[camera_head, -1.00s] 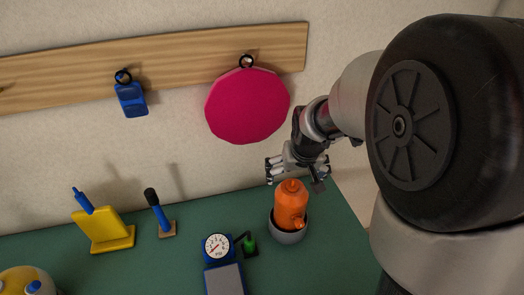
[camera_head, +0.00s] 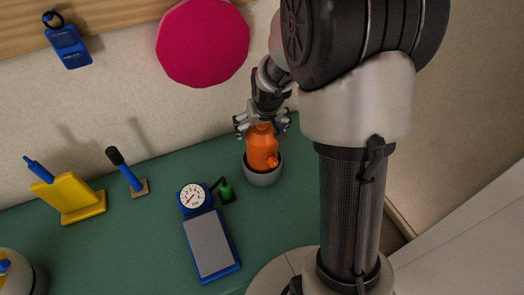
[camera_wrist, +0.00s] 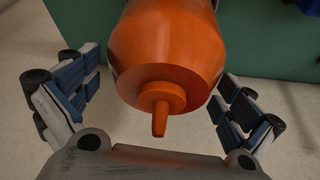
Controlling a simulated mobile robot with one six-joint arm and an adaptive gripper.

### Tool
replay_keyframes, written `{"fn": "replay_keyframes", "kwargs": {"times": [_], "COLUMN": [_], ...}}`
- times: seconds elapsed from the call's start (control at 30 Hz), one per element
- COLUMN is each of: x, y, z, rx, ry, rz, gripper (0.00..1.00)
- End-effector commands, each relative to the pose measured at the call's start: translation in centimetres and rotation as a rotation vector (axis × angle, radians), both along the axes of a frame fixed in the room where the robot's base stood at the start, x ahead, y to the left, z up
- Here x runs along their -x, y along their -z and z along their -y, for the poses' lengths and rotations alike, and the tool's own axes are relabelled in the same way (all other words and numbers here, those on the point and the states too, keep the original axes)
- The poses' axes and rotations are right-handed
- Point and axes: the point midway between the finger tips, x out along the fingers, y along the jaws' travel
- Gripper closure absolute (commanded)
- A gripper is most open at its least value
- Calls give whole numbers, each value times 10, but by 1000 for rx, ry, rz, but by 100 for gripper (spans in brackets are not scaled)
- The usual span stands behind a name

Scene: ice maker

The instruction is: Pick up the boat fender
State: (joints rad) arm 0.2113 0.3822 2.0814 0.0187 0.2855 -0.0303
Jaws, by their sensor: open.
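The boat fender (camera_head: 262,148) is an orange, bottle-shaped body standing in a grey bowl (camera_head: 263,177) near the table's right part. In the wrist view the fender (camera_wrist: 168,50) fills the upper middle, its narrow nozzle end pointing toward my palm. My gripper (camera_head: 262,124) is at the fender's top in the head view. In the wrist view my gripper (camera_wrist: 158,100) is open, one finger on each side of the fender, with gaps between fingers and fender. The fender's lower part is hidden in the bowl.
On the green table (camera_head: 140,235) stand a blue scale with a dial (camera_head: 194,197), a small green object (camera_head: 226,191), a yellow stand (camera_head: 68,197) and a black-handled brush (camera_head: 125,170). A pink disc (camera_head: 203,42) and a blue item (camera_head: 67,46) hang on the wall behind.

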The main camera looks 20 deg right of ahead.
Motion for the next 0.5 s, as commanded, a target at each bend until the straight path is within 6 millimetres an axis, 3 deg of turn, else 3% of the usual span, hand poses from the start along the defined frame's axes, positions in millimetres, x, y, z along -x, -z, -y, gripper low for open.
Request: {"fn": "replay_keyframes", "kwargs": {"times": [0.1,0.5], "x": [0,0], "y": [-1,-1], "z": [0,0], "rx": [0,0], "ry": [0,0], "rz": [1,0], "gripper": [0,27]}}
